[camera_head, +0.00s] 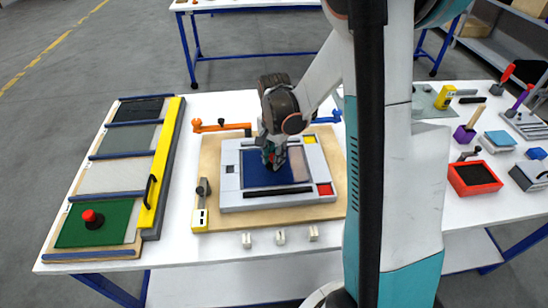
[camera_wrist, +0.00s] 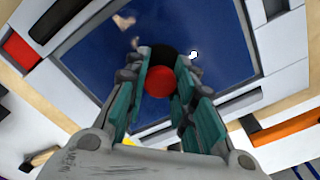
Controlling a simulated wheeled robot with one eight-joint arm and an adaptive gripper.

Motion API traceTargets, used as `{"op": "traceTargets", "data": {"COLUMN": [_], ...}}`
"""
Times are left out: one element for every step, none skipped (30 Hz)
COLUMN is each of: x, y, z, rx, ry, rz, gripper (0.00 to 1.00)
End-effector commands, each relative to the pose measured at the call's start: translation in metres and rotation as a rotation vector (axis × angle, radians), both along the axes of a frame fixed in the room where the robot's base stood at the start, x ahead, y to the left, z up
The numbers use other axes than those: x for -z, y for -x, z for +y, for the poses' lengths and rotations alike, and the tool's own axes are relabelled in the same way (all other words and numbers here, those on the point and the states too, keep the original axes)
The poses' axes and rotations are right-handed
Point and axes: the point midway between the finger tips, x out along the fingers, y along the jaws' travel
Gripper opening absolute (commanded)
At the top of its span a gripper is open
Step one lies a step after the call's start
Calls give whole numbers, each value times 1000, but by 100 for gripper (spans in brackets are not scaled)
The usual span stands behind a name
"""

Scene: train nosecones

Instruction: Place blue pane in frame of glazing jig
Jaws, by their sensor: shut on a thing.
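The blue pane (camera_head: 258,178) lies at or just over the opening of the white frame of the glazing jig (camera_head: 240,203), on a wooden board. It also fills much of the wrist view (camera_wrist: 210,45). My gripper (camera_head: 273,160) is above the pane with its fingers shut around the red ball knob (camera_wrist: 160,82), above a black round base. A greyish strip shows in the opening to the right of the pane in the head view. I cannot tell whether the pane is fully seated or slightly raised.
The left rack holds a green pane (camera_head: 78,233) with a red knob, other panels and a yellow bar (camera_head: 160,170). Orange (camera_head: 209,127) and blue (camera_head: 326,118) handled clamps stand behind the jig, a yellow-white clamp (camera_head: 200,212) at its left. A red tray (camera_head: 476,178) stands right.

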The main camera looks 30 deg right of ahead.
Motion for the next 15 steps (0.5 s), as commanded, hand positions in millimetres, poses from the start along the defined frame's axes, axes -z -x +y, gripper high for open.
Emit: {"op": "traceTargets", "data": {"x": [-1, -1, -1, -1, -1, 1, 2, 3, 2, 2, 2, 2, 2, 2, 2], "y": [0, 0, 0, 0, 0, 0, 0, 0, 0, 0, 0, 0, 0, 0, 0], "z": [0, 0, 0, 0, 0, 0, 0, 0, 0, 0, 0, 0, 0, 0, 0], "rx": [0, 0, 0, 0, 0, 0, 0, 0, 0, 0, 0, 0, 0, 0, 0], "ry": [0, 0, 0, 0, 0, 0, 0, 0, 0, 0, 0, 0, 0, 0, 0], "rz": [0, 0, 0, 0, 0, 0, 0, 0, 0, 0, 0, 0, 0, 0, 0], "gripper": [0, 0, 0, 0, 0, 0, 0, 0, 30, 37, 44, 44, 44, 44, 44]}}
